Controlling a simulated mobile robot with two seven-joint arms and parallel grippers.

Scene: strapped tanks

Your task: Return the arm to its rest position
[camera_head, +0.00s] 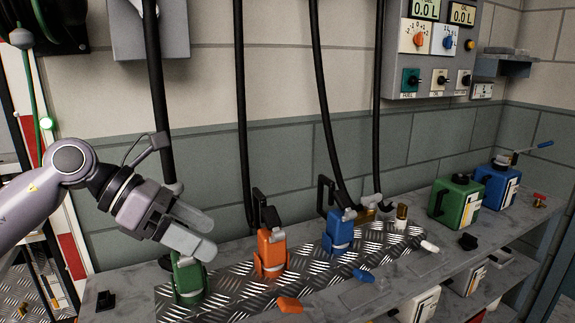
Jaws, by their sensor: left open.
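My left arm comes in from the left, and its gripper (203,234) hangs over the left end of the bench, pointing right and down. Its fingers are open, with nothing seen between them. It is just above a green-bodied holder (189,281) on the bench; whether they touch I cannot tell. An orange holder (271,251) and a blue holder (338,232) stand farther right, clear of the gripper. My right gripper is not in view.
A metal bench (240,299) with tread plate runs along the tiled wall. Black hoses (242,120) hang down to the holders. A green canister (448,205) and a blue canister (490,187) stand at the right. A control panel (435,50) is on the wall.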

